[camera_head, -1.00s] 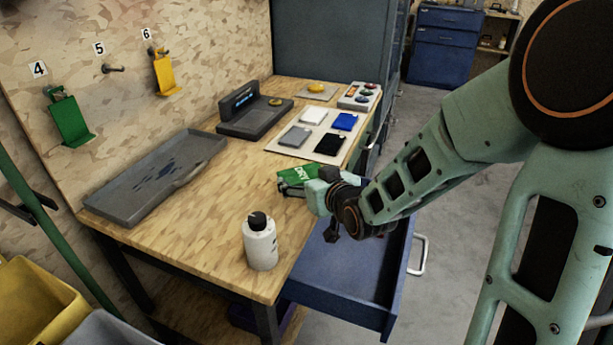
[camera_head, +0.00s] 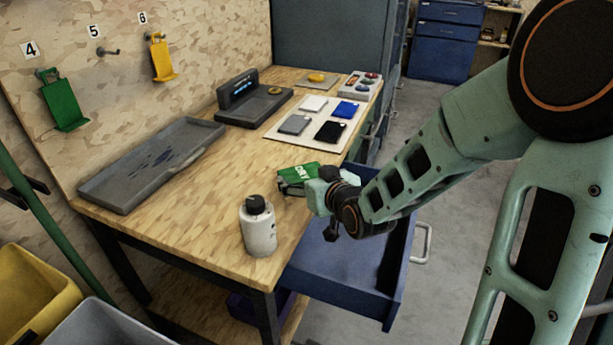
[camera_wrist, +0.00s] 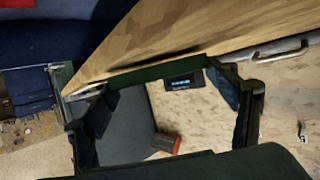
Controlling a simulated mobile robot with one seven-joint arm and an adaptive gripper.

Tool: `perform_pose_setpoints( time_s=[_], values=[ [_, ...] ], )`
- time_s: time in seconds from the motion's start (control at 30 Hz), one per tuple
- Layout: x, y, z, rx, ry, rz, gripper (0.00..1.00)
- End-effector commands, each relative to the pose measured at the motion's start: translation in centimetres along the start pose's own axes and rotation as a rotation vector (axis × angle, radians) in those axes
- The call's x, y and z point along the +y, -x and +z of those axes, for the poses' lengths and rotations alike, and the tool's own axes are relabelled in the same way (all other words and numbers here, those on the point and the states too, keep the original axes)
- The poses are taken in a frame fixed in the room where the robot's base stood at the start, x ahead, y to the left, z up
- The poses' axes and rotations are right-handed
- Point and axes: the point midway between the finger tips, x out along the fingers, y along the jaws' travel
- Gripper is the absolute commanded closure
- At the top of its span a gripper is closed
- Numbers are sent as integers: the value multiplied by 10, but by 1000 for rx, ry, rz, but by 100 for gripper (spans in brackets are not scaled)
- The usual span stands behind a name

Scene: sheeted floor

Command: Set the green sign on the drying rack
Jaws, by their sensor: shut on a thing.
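The green sign (camera_head: 297,174) with white "DRY" lettering is in my gripper (camera_head: 302,187), which is shut on it. In the head view both are over the front edge of the wooden bench, left of and above the open blue drawer. The gripper fingers hide part of the sign. In the wrist view a green strip (camera_wrist: 155,70) crosses between the dark finger parts; it looks like the sign seen nearly edge-on. A shallow grey tray (camera_head: 150,165) with dark blue marks lies along the bench's back left. I cannot tell whether this tray is the drying rack.
A white bottle (camera_head: 258,228) stands at the near bench edge. A pale board (camera_head: 284,136) holds several coloured squares, near a dark device (camera_head: 255,104). The blue drawer (camera_head: 345,265) juts out. Green (camera_head: 64,106) and yellow (camera_head: 162,62) holders hang on the wall. The mid-bench is clear.

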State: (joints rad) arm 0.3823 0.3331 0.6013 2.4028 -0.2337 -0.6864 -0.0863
Motion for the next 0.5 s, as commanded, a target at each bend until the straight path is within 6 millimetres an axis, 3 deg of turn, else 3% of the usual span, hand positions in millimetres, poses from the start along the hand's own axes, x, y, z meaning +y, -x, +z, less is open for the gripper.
perform_pose_setpoints(
  time_s=[0.43, 0.47, 0.5],
  values=[
    [0, -4, 9, 1, 1, 0, 45],
    [0, -4, 8, 1, 1, 0, 18],
    [0, -3, 8, 1, 1, 0, 13]
  ],
)
